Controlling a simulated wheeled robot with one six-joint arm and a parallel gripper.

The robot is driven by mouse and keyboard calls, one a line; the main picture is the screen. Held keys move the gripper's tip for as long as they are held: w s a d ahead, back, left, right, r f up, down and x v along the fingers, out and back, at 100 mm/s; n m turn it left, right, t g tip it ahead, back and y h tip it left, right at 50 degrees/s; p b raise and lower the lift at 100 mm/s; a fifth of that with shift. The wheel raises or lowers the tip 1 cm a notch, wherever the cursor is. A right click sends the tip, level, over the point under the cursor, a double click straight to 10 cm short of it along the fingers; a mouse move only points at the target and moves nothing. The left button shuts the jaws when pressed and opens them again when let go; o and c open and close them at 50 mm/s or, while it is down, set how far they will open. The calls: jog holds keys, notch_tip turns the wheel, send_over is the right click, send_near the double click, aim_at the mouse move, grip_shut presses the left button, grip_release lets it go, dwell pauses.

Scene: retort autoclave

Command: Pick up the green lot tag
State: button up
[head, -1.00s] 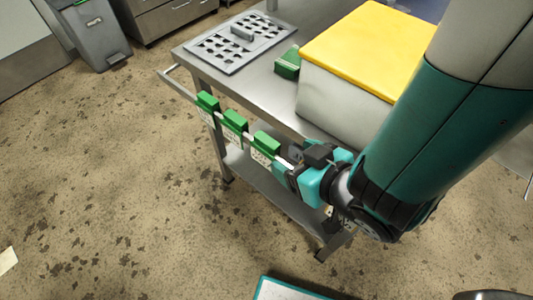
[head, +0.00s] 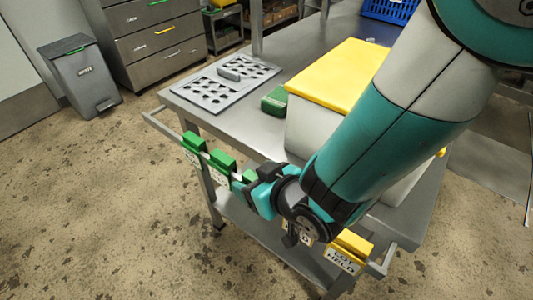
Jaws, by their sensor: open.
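Three green tags hang in a row on the metal rail along the table's front: the left one (head: 193,144), the middle one (head: 222,163) and the right one (head: 243,179). White labels show below the green parts. I cannot read which is the lot tag. My gripper (head: 253,187) is open at the right green tag and covers part of it. I cannot tell whether the tag is between the jaws or whether they touch it.
Yellow tags (head: 350,246) hang further right on the rail (head: 162,122). The steel table (head: 188,103) carries a perforated grey plate (head: 213,91), a green block (head: 274,100) and a pale box with a yellow lid (head: 345,72). A grey bin (head: 80,75) stands back left. The floor at left is clear.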

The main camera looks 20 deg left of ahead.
jog(key=shift+a+f, duration=0.1)
jog(key=shift+c, duration=0.3)
jog(key=c, duration=1)
jog(key=shift+w, duration=0.1)
jog(key=shift+c, duration=0.4)
